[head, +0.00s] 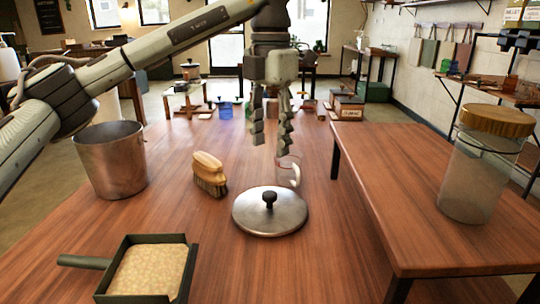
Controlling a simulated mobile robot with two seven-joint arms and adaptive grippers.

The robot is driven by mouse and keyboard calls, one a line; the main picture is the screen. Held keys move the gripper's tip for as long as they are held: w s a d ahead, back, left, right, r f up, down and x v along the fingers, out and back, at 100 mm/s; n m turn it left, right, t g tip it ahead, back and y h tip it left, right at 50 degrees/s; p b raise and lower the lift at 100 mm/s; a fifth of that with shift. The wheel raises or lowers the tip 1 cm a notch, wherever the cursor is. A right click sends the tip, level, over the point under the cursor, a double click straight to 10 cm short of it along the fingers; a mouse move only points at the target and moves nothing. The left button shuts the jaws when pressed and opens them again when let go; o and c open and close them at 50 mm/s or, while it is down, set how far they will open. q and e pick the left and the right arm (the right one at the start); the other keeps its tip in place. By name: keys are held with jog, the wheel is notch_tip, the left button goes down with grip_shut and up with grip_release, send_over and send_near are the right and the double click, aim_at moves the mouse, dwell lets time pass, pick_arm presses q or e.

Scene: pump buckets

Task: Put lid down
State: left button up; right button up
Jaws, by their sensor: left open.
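A round metal lid (254,222) with a black knob (269,198) lies flat on the wooden table (225,262) near the middle of the head view. My left gripper (272,145) hangs above and behind the lid, fingers pointing down. It is open, and nothing shows between its fingers. The knob is clear of the fingertips. A metal pot (110,160) without a lid stands at the left on the same table, partly behind my left arm. My right gripper is not in the view.
A wooden brush (209,174) and a clear mug (288,172) stand near the lid. A dark pan with grainy contents (150,270) is at the front left. A raised side table (405,205) at the right holds a jar with a wooden lid (475,180).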

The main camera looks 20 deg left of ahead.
pick_arm(q)
notch_tip(320, 180, up, 8)
jog(key=p, duration=0.1)
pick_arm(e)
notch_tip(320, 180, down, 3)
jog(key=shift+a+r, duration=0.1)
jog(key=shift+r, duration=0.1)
pick_arm(q)
jog(key=shift+f, duration=0.1)
